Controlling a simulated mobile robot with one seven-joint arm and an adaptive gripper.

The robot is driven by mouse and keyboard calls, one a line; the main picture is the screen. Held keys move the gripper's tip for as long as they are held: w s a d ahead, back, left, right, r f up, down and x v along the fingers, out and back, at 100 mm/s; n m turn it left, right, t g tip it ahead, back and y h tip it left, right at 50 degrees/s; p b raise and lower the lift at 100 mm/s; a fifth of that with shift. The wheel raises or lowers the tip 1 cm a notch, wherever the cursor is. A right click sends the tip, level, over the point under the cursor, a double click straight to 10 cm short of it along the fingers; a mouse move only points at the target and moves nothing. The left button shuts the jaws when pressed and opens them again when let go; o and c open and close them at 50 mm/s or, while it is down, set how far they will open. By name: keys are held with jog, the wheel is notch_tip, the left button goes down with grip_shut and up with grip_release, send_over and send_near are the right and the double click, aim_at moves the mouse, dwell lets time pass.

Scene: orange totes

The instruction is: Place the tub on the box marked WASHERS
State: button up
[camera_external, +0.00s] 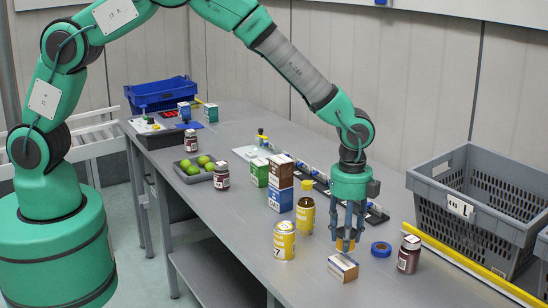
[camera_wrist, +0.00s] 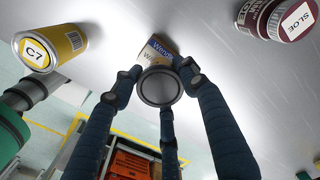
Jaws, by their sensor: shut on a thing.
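My gripper (camera_external: 347,232) has its fingers closed around a small tub (camera_external: 345,245), which shows as an orange-yellow patch between the fingertips. In the wrist view the tub (camera_wrist: 158,87) shows its round grey top, with dark blue fingers around it. The box marked WASHERS (camera_external: 343,268) is a small white, blue and tan carton lying on the table directly below the tub. In the wrist view the box (camera_wrist: 157,48) is partly hidden behind the tub, and only the start of its lettering is readable. I cannot tell whether the tub touches the box top.
A blue tape roll (camera_external: 381,249) and a dark red jar (camera_external: 409,254) stand to the right of the box. A yellow can (camera_external: 284,240) and a yellow-labelled jar (camera_external: 305,215) stand to the left. A grey crate (camera_external: 425,205) is at the right, behind a yellow strip.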

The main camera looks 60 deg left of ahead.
jog(key=shift+f, duration=1.75)
jog(key=shift+f, duration=0.15)
jog(key=o, duration=1.2)
jog(key=shift+o, duration=0.2)
notch_tip(320, 180, up, 12)
jog(key=shift+r, duration=0.2)
